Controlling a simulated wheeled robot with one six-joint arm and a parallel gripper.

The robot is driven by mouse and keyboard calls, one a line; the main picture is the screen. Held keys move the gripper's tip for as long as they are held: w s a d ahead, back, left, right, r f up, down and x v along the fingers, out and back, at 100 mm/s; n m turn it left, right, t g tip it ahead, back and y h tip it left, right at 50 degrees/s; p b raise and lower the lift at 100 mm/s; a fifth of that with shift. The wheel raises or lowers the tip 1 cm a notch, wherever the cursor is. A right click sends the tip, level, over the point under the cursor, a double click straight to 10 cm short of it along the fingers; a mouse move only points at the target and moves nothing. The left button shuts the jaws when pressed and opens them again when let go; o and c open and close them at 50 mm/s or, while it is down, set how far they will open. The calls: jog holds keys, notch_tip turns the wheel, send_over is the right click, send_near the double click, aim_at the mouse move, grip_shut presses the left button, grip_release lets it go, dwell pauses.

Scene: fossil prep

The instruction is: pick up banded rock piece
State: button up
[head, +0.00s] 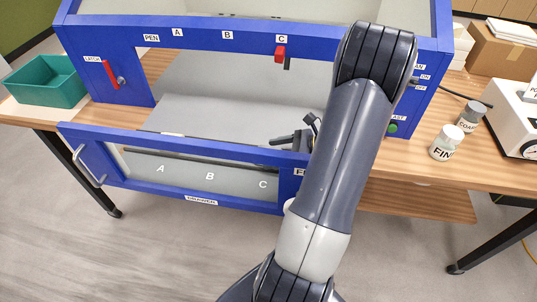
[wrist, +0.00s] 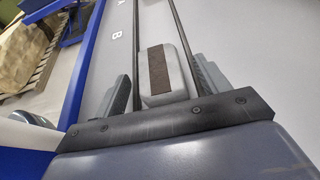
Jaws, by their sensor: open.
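The banded rock piece is a grey block with a dark brown band (wrist: 158,72) across its top, in the wrist view. It lies between the two fingers of my gripper (wrist: 162,70), with a narrow gap on each side. My gripper is open and not closed on it. The rock piece cannot be made out there.
A green bin (head: 45,82) stands at left. Labelled jars, one a white-lidded jar (head: 446,143), stand on the table at right.

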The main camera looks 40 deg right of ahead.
jog(key=c, duration=1.3)
